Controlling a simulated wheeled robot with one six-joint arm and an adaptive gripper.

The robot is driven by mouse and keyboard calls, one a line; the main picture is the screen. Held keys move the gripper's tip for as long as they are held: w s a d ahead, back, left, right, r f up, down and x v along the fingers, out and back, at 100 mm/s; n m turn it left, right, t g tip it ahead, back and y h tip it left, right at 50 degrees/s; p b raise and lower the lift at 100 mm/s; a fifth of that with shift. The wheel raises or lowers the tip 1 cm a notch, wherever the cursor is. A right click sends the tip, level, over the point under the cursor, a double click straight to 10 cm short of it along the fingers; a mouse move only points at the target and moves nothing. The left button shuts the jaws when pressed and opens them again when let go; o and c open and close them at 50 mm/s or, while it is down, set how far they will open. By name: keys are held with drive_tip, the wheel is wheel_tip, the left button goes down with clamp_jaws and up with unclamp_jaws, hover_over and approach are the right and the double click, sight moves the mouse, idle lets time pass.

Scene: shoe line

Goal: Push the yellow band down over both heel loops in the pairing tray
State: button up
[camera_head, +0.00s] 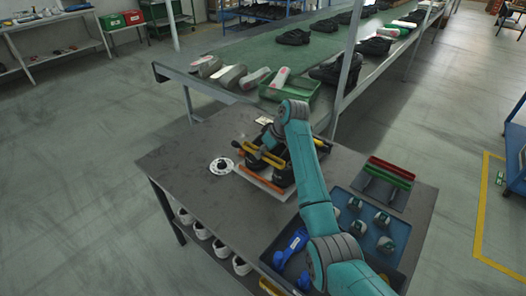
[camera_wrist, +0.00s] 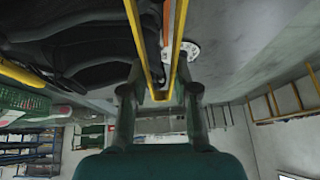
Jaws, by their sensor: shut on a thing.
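My gripper (camera_wrist: 160,95) is shut on the yellow band (camera_wrist: 137,40). Two strands of the band run from the fingertips in a narrow V to the top edge of the wrist view. Black shoes (camera_wrist: 75,45) fill the upper left of that view, beside the band. In the head view, the black shoes (camera_head: 284,174) sit in the pairing tray (camera_head: 264,185) on the dark table, partly behind my arm. A yellow strip (camera_head: 264,156) shows over them, near my wrist. The heel loops cannot be made out, nor whether the band is around them.
A white disc (camera_head: 221,165) lies left of the tray on the table (camera_head: 190,170). To the right are a blue tray (camera_head: 345,235) of grey parts and red and green bars (camera_head: 388,172). The conveyor (camera_head: 240,55) with shoes and a green crate (camera_head: 290,92) stands behind. The table's left side is clear.

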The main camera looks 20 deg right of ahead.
drive_tip(key=shift+f, duration=0.55)
idle(0.4)
drive_tip(key=o, duration=0.9)
drive_tip(key=shift+o, duration=0.2)
drive_tip(key=shift+r, duration=0.1)
wheel_tip(320, 180, up, 9)
idle(0.9)
